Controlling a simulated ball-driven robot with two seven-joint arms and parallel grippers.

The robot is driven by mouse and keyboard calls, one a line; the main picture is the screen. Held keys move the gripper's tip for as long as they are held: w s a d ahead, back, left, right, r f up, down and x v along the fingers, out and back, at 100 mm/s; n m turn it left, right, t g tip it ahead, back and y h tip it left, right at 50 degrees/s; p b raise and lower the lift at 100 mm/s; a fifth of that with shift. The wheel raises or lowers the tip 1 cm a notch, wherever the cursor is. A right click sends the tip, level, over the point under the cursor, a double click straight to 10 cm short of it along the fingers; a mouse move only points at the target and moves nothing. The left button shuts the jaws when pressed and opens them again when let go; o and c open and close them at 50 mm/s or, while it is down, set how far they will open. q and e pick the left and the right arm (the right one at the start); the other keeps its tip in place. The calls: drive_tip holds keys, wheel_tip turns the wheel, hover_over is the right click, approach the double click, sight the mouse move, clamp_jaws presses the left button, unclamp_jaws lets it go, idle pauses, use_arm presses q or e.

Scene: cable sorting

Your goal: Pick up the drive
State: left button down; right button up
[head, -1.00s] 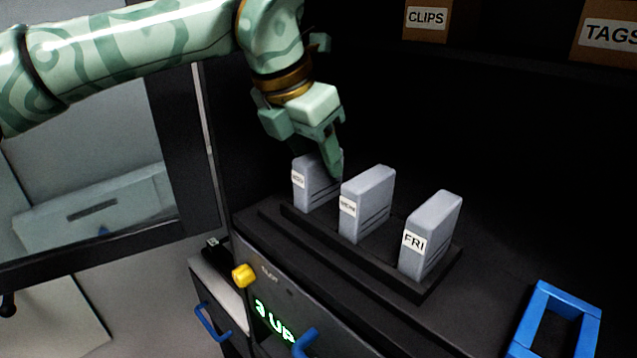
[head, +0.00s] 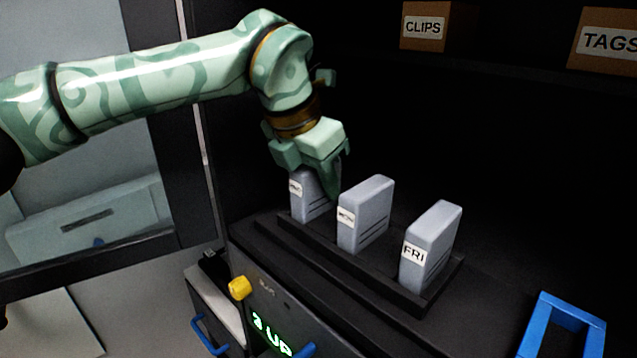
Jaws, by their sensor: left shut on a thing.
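Three grey drives stand upright in a black rack (head: 421,302). The right drive (head: 430,245) has a label reading FRI. The middle drive (head: 365,213) and the left drive (head: 308,200) carry labels too blurred to read surely. My left gripper (head: 326,180) points down over the left drive and is shut on it. The gripper hides the top and right side of that drive. The drive's lower part still stands in the rack. My right gripper is not in view.
The rack sits on a dark cabinet with a yellow knob (head: 239,288) and a green lit display (head: 271,335). A blue frame-shaped object (head: 541,322) lies at the lower right. Boxes marked CLIPS (head: 425,25) and TAGS (head: 606,40) stand on a shelf behind.

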use_arm(q)
drive_tip(key=shift+r, duration=0.45)
wheel_tip(320, 180, up, 3)
drive_tip(key=shift+s+f+p, duration=0.1)
drive_tip(key=shift+f+p, duration=0.05)
drive_tip(key=shift+p, duration=0.15)
drive_tip(key=s+r, duration=0.1)
drive_tip(key=s+a+r, duration=0.1)
drive_tip(key=r, duration=0.1)
drive_tip(key=s+a+r, duration=0.1)
drive_tip(key=shift+s+r, duration=0.35)
drive_tip(key=shift+r, duration=0.05)
drive_tip(key=s+a+r+p, duration=0.4)
drive_tip(key=s+r, duration=0.4)
drive_tip(key=shift+s+a, duration=0.15)
drive_tip(key=shift+s, duration=0.15)
drive_tip(key=shift+w+f, duration=0.1)
